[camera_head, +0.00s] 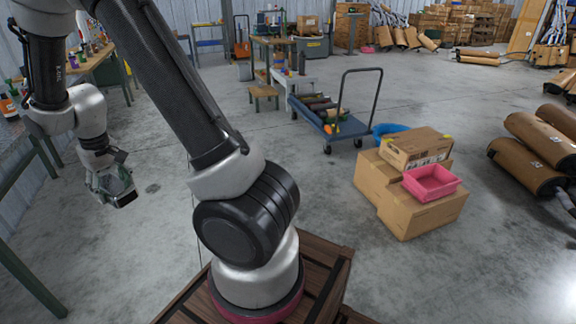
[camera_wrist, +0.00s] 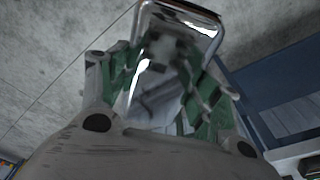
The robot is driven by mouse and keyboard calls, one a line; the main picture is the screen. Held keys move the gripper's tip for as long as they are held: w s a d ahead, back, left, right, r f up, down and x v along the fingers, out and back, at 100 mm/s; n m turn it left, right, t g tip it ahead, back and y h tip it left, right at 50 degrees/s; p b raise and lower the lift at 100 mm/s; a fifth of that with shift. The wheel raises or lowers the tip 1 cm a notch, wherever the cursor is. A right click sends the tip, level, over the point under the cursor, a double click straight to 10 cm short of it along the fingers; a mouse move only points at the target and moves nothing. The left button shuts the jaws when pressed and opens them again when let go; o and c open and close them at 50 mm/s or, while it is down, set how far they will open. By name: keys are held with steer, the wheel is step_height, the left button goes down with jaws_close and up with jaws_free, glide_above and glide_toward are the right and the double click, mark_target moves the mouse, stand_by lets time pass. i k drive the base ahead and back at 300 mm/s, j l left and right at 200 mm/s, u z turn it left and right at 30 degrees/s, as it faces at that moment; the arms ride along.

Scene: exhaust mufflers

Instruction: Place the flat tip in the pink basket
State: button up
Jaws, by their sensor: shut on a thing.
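The flat tip (camera_wrist: 203,17) is a shiny chrome piece with a rounded rectangular rim. My gripper (camera_wrist: 163,76) is shut on it, with its green-padded fingers on both sides. In the head view my gripper (camera_head: 112,185) hangs at the left above the bare floor, and the tip is small and dark there. The pink basket (camera_head: 432,184) is on top of cardboard boxes at the right, far from my gripper. I see nothing in the part of its inside that shows.
Cardboard boxes (camera_head: 406,211) hold up the basket, with a taller box (camera_head: 416,147) behind it. A blue cart (camera_head: 334,127) stands at the middle back. A workbench (camera_head: 90,62) is at the left. Brown mufflers (camera_head: 527,165) lie at the right. Open concrete floor lies between.

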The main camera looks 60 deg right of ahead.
mark_target(427, 188)
steer(key=k+l+z, duration=0.1)
steer(key=l+z, duration=1.35)
steer(key=i+l, duration=0.1)
steer(key=l, duration=0.3)
steer(key=i+l+z, duration=0.1)
steer(key=l, duration=0.3)
steer(key=i+l, duration=0.1)
steer(key=l, duration=0.3)
steer(key=i+l+z, duration=0.1)
steer(key=l, duration=0.3)
steer(key=i+l+z, duration=0.1)
steer(key=l, duration=0.3)
steer(key=i+l, duration=0.15)
steer(key=l, duration=0.2)
steer(key=i+l+z, duration=0.1)
steer(key=l, duration=0.3)
steer(key=i+l, duration=0.2)
steer(key=l, duration=0.15)
